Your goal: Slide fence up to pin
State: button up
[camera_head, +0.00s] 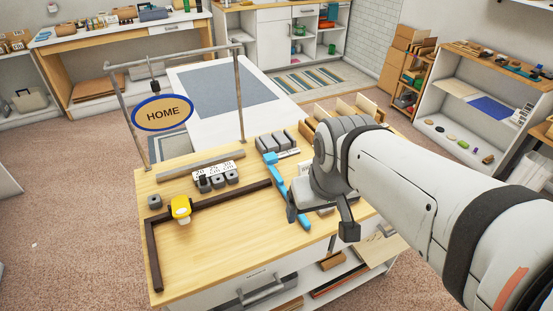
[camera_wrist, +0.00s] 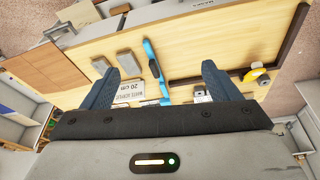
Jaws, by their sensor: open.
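A dark brown L-shaped rail (camera_head: 225,197) lies on the wooden bench top (camera_head: 235,240); its edge also shows in the wrist view (camera_wrist: 290,50). A yellow-topped piece (camera_head: 181,208) stands at the rail's long arm, near the corner. A bright blue bar (camera_head: 283,180) lies to the right of the rail. I cannot tell for sure which piece is the fence or which is the pin. My gripper (camera_head: 320,222) is open and empty above the bench's right part. In the wrist view the blue bar (camera_wrist: 151,58) lies between its spread fingers (camera_wrist: 158,68).
Several small grey blocks (camera_head: 218,181) stand by a number card (camera_head: 213,170), with a grey bar (camera_head: 200,165) behind. More grey blocks (camera_head: 278,143) stand behind the blue bar. A metal frame with a HOME sign (camera_head: 162,114) rises at the back. The bench's front middle is clear.

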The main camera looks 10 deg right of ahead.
jog(key=w+f+n+g, duration=0.1)
jog(key=w+f+n, duration=0.4)
jog(key=w+n, duration=0.1)
jog(key=w+d+f+n+g, duration=0.1)
jog(key=w+f+n, duration=0.4)
jog(key=w+n, duration=0.2)
jog(key=w+d+f+n+g+b, duration=0.1)
jog(key=w+f+n, duration=0.4)
jog(key=w, duration=0.5)
jog(key=shift+n, duration=0.7)
jog(key=shift+w+d+f+n, duration=0.1)
jog(key=shift+w+f+n, duration=0.15)
jog(key=shift+f+n, duration=0.25)
notch_tip(320, 180, down, 7)
jog(key=shift+f+p, duration=0.2)
jog(key=shift+p, duration=0.35)
jog(key=shift+c, duration=0.5)
jog(key=c, duration=1.3)
